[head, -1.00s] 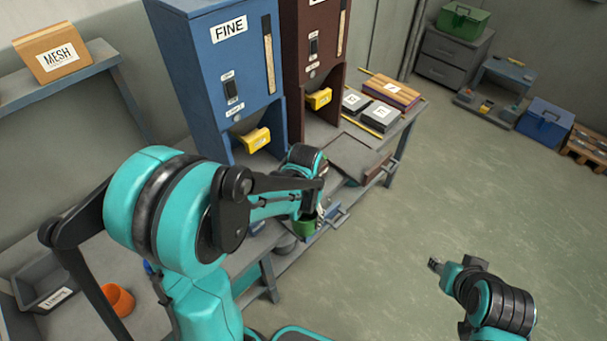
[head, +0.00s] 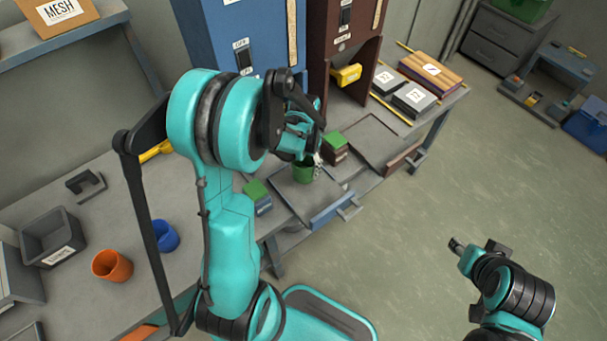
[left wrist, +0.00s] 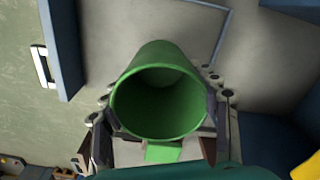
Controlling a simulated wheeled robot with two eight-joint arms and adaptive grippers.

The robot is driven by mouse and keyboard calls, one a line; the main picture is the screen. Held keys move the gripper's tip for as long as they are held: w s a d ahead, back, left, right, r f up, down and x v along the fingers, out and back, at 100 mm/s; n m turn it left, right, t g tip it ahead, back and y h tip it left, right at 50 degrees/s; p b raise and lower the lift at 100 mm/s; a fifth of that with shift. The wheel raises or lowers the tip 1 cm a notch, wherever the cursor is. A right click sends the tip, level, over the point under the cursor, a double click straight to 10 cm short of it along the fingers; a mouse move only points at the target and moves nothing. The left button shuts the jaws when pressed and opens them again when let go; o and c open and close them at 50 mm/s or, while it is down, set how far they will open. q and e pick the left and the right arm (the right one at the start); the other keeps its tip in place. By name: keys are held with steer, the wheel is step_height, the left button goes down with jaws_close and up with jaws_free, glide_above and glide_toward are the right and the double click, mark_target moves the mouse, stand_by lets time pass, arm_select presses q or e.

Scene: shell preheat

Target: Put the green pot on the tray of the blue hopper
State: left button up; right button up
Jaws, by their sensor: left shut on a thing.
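The green pot (head: 303,174) is in the jaws of my left gripper (head: 308,157), over the grey tray (head: 285,188) in front of the blue hopper (head: 207,38). In the left wrist view, the pot (left wrist: 160,105) appears upright and empty, with the gripper fingers (left wrist: 160,92) on both sides. I cannot tell whether its base touches the tray. My left arm hides the hopper's lower part. My right gripper (head: 456,246) is low at the right, away from the bench, and its jaws are too small to read.
A green-topped block (head: 257,196) stands left of the pot and another (head: 335,146) to its right. The brown hopper (head: 320,60) is beside the blue one. An orange pot (head: 112,266) and blue pot (head: 164,236) stand left.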

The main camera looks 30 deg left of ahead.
mark_target(304, 167)
arm_select(q)
steer(key=shift+w+a+f, duration=0.1)
steer(key=shift+a+f, duration=0.1)
steer(key=shift+f+b, duration=0.9)
steer(key=shift+f, duration=1.05)
steer(key=shift+f, duration=0.15)
steer(key=o, duration=1.2)
